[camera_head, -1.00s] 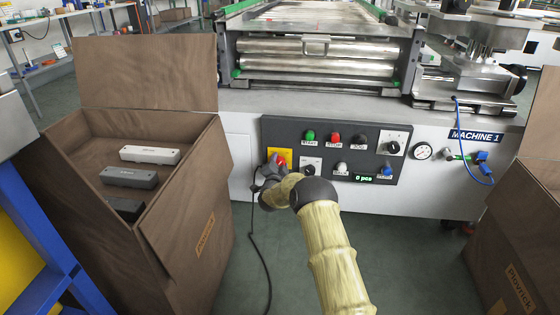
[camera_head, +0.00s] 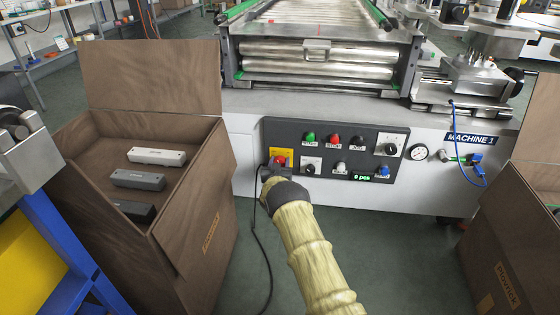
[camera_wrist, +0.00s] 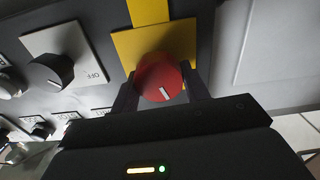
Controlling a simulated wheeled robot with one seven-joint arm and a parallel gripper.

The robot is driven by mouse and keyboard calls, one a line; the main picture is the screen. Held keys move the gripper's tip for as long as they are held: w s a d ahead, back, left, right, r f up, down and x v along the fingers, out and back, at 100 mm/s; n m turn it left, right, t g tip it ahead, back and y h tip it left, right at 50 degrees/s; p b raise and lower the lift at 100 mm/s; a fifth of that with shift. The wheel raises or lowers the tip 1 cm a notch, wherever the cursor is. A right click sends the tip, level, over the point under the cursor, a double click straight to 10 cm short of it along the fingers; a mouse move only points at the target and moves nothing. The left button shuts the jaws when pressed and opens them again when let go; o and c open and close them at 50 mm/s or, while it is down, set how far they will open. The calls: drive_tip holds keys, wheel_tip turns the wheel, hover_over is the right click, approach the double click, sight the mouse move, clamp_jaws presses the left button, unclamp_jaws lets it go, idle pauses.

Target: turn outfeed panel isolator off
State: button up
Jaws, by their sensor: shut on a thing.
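The red isolator knob (camera_wrist: 160,80) sits on a yellow plate (camera_wrist: 186,40) at the left end of the dark control panel (camera_head: 318,136). In the head view the red knob (camera_head: 279,161) shows just above my gripper (camera_head: 274,170). In the wrist view my gripper (camera_wrist: 160,92) has one finger on each side of the knob and is shut on it. A white line on the knob's face points slightly off straight along the picture's vertical. The knob's lettering is not readable.
A black selector knob (camera_wrist: 50,72) on a white plate marked OFF is beside the isolator. Green and red buttons and other knobs fill the panel. An open brown box (camera_head: 190,215) with grey items stands left; another box (camera_head: 500,250) stands right. A black cable (camera_head: 262,245) hangs below the panel.

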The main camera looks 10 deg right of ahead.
drive_tip(key=n, duration=0.5)
drive_tip(key=shift+s+a+f, duration=0.1)
drive_tip(key=shift+a+f, duration=0.05)
drive_tip(key=shift+f, duration=0.25)
drive_tip(key=o, duration=0.8)
drive_tip(key=shift+o, duration=0.9)
drive_tip(key=shift+r, duration=0.2)
drive_tip(key=shift+r+p, duration=0.1)
drive_tip(key=shift+p, duration=0.2)
